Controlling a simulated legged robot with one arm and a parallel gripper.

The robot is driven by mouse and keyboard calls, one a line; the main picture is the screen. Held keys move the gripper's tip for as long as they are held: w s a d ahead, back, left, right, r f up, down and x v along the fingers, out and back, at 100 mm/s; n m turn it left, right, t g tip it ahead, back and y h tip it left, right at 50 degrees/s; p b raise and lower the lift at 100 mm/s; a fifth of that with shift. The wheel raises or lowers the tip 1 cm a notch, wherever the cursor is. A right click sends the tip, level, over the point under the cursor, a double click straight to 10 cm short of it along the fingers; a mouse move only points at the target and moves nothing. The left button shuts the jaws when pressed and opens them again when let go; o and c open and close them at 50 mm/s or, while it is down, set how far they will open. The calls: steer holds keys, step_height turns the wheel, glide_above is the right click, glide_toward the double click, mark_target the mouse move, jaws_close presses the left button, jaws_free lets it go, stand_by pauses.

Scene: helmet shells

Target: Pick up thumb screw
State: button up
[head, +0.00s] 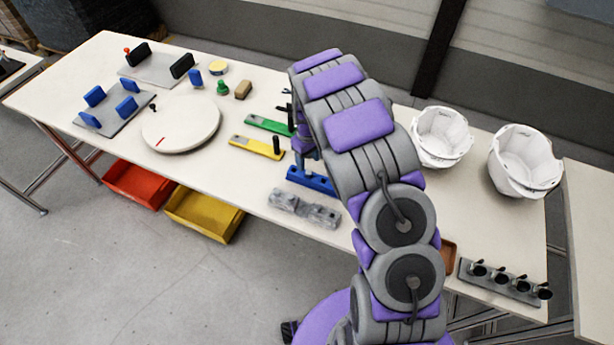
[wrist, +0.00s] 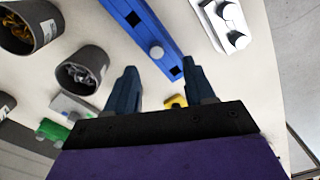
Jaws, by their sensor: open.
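My gripper (wrist: 158,68) is open in the wrist view, its two dark blue fingers apart with nothing between them. Beyond the fingertips lies a blue bar (wrist: 131,14) with dark square holes. A small pale round knob (wrist: 156,52) sits on the bar, in line with the gap between the fingers. It may be the thumb screw, but I cannot tell for sure. In the head view the blue bar (head: 312,181) lies on the table below my gripper, which is mostly hidden behind my arm.
A grey recessed block (head: 304,208) lies in front of the blue bar. Yellow (head: 255,147) and green (head: 268,125) tools lie to its left. Two dark cups (wrist: 30,27) (wrist: 82,72) with fasteners stand nearby. White helmet shells (head: 525,160) (head: 441,137) stand at the right.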

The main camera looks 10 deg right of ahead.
mark_target(308, 172)
steer(key=shift+f, duration=0.65)
steer(key=shift+w+d+f, duration=0.1)
steer(key=shift+d+f, duration=0.15)
steer(key=shift+f, duration=0.15)
step_height(308, 172, down, 4)
steer(key=shift+w+f+b, duration=0.15)
steer(key=shift+f+b, duration=0.05)
steer(key=shift+b, duration=0.5)
steer(key=shift+a+f, duration=0.1)
steer(key=shift+f, duration=0.05)
steer(key=shift+a, duration=0.15)
steer(key=shift+d, duration=0.2)
steer(key=c, duration=0.6)
jaws_close()
